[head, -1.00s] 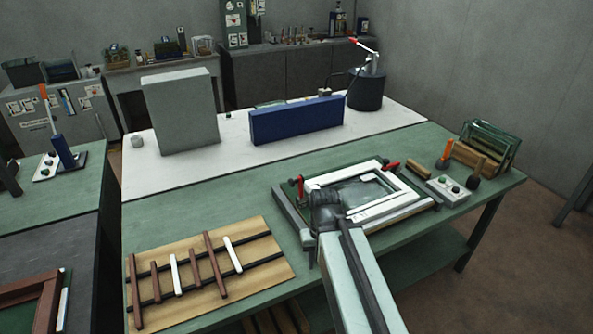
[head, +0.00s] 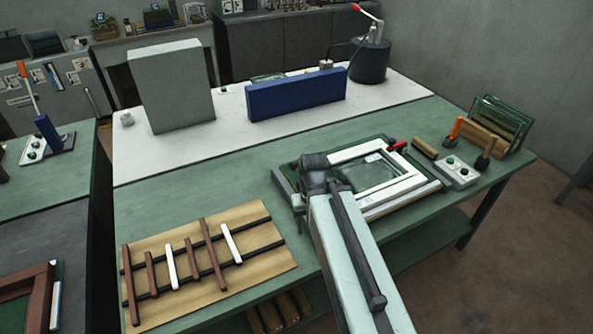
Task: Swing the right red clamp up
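The right red clamp (head: 397,146) shows as a small red handle at the back right of the white frame, lying low and slanted. The white frame (head: 421,182) sits in a dark, pale-edged fixture (head: 285,182) on the green table, with a glassy pane (head: 372,172) inside it. The left red clamp is hidden behind my arm. My arm reaches in from the bottom, and its dark end (head: 318,167) is over the fixture's left side, well left of the right clamp. My gripper's fingers cannot be made out.
Right of the fixture are a wooden block (head: 424,149), a white button box (head: 459,172), orange and dark-handled tools and a glass rack (head: 500,125). A blue block (head: 296,95) stands behind. A board with strips (head: 262,252) lies left.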

